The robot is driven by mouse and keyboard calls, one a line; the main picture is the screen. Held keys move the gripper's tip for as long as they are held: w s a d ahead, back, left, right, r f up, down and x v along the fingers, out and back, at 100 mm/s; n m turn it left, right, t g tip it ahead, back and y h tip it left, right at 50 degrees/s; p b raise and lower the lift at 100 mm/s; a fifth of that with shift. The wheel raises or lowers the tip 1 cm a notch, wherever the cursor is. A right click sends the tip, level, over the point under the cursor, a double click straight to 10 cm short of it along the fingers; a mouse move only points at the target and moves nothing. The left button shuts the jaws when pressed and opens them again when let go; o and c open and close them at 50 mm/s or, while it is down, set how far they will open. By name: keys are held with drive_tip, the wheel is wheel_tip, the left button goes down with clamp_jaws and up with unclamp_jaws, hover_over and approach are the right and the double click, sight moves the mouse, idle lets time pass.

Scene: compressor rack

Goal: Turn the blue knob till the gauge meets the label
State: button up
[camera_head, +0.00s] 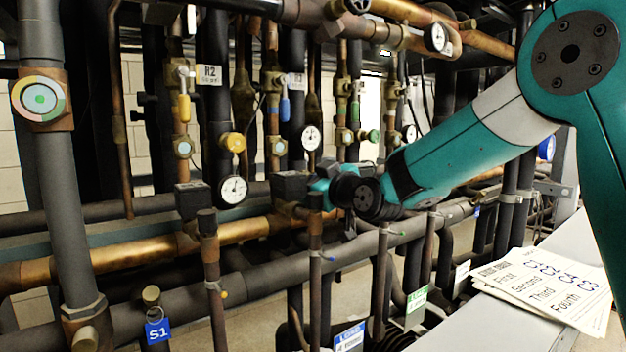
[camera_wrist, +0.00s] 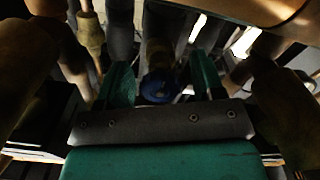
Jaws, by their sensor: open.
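In the wrist view a dark blue round knob (camera_wrist: 157,90) sits in shadow between the two teal fingers of my gripper (camera_wrist: 161,66). The fingers are apart, with a gap on both sides of the knob. In the head view my gripper (camera_head: 326,186) is in front of the pipes at mid-picture; its fingertips and this knob cannot be made out there. A white dial gauge (camera_head: 310,137) is up and left of the gripper, and another gauge (camera_head: 233,190) is farther left. Their needles are too small to read surely. A white R2 label (camera_head: 209,75) hangs above; a second label (camera_head: 296,81) is unclear.
A yellow knob (camera_head: 233,142) and a green knob (camera_head: 374,136) sit on the pipes. A blue-handled lever (camera_head: 285,108) hangs nearby. Horizontal copper pipes (camera_head: 240,232) and vertical pipes crowd the gripper. Printed sheets (camera_head: 545,287) lie on a grey ledge at right.

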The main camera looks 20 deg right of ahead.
drive_tip(key=c, duration=0.9)
drive_tip(key=shift+c, duration=0.2)
drive_tip(key=shift+f+m+b, duration=0.15)
drive_tip(key=shift+m+b, duration=0.15)
drive_tip(key=shift+b, duration=0.15)
drive_tip(key=shift+m+b, duration=0.9)
drive_tip(key=shift+b, duration=0.05)
drive_tip(key=shift+m+b, duration=1.25)
drive_tip(key=shift+m, duration=0.45)
drive_tip(key=o, duration=0.9)
drive_tip(key=shift+o, duration=0.2)
drive_tip(key=shift+s, duration=0.1)
